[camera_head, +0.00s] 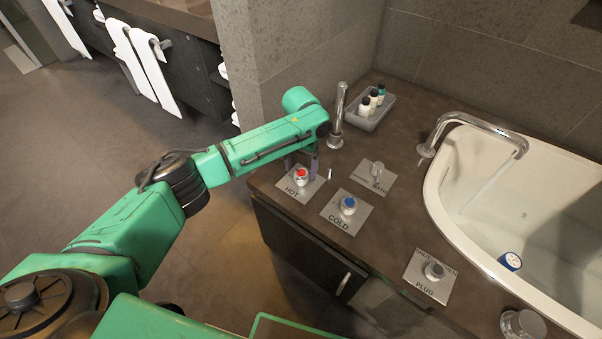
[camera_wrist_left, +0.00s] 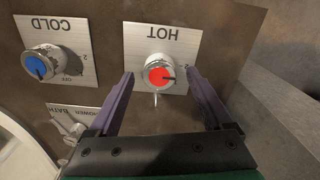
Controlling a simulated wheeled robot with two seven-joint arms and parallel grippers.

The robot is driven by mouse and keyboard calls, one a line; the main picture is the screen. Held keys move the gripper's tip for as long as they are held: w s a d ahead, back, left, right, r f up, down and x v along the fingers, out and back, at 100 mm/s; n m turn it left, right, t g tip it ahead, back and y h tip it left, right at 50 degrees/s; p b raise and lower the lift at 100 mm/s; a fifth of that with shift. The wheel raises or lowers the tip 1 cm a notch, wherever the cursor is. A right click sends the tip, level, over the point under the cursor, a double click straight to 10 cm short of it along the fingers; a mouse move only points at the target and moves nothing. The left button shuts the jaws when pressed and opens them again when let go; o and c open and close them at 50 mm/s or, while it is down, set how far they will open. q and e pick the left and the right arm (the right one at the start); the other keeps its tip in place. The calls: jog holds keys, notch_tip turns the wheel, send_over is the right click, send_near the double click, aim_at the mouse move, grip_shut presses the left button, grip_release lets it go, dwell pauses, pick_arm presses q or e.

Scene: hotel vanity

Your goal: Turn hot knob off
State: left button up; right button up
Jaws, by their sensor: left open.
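The hot knob (camera_head: 301,176) is a silver knob with a red cap on a metal plate marked HOT, on the dark counter top. In the left wrist view the hot knob (camera_wrist_left: 159,75) lies between and just beyond the fingertips, with its dark pointer mark toward the right of the picture. My left gripper (camera_head: 301,168) reaches down over the plate from behind the knob. In the left wrist view the left gripper (camera_wrist_left: 162,80) is open, with one purple finger on each side of the knob; I cannot tell whether either touches it. My right gripper is not in view.
The blue-capped cold knob (camera_head: 348,205) is beside the hot plate. A bath/shower control (camera_head: 376,170), a plug knob (camera_head: 434,270) and a chrome post (camera_head: 338,117) are on the counter. A bottle tray (camera_head: 367,109) stands behind. Water runs from the faucet (camera_head: 478,124) into the tub (camera_head: 449,222).

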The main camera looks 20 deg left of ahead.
pick_arm(q)
jog(key=shift+f, duration=0.8)
grip_shut()
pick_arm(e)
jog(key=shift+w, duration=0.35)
pick_arm(q)
jog(key=shift+r, duration=0.1)
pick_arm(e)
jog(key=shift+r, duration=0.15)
